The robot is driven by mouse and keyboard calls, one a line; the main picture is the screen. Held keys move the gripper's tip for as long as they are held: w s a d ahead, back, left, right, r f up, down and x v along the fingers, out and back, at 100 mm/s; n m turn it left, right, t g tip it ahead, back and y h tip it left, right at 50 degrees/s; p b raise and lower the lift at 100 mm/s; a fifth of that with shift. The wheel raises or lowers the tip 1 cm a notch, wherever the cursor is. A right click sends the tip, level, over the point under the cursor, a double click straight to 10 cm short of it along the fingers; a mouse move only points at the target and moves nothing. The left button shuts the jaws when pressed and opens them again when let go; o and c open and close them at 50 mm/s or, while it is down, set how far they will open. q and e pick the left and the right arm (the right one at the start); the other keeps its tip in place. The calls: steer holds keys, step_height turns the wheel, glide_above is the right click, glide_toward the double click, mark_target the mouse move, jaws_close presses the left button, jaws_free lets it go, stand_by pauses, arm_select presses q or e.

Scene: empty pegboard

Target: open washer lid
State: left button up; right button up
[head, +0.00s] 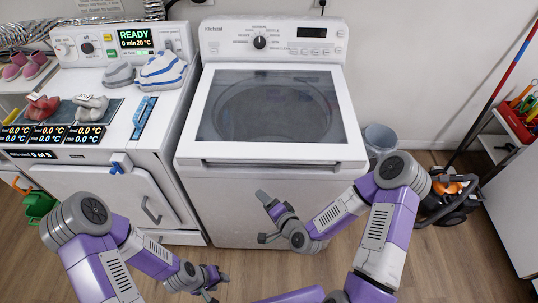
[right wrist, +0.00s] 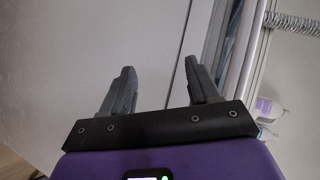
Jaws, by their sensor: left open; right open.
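The white washer (head: 190,195) stands in the middle of the head view. Its lid (head: 355,140), with a large dark glass window (head: 270,105), lies shut on top, and a dark slot runs along the lid's front edge. My right gripper (head: 262,218) is open and empty in front of the washer's front panel, below the lid's front edge. In the right wrist view my right gripper's two fingers (right wrist: 160,70) are apart with a pale flat panel behind them. My left gripper (head: 218,288) is open and empty, low in front of the machines near the floor.
A white machine (head: 95,170) with a "READY" display (head: 135,38) stands close on the washer's left, with several shoes on top. A grey bin (head: 380,138) and an orange-black device (head: 450,195) stand to the right. The wooden floor in front is clear.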

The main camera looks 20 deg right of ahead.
mark_target(272, 161)
steer(key=w+d+r+m+t+h, duration=0.1)
steer(key=r, duration=0.2)
steer(key=w+d+r+m+t+h, duration=0.1)
steer(key=d+r+m+t, duration=0.1)
steer(key=r, duration=0.1)
steer(key=w+d+r+m+t+h, duration=0.1)
steer(key=d+r+m+t, duration=0.1)
steer(key=r, duration=0.1)
steer(key=shift+r, duration=0.2)
steer(key=w, duration=0.7)
steer(key=shift+w+a, duration=0.15)
steer(key=shift+a, duration=0.25)
jaws_close()
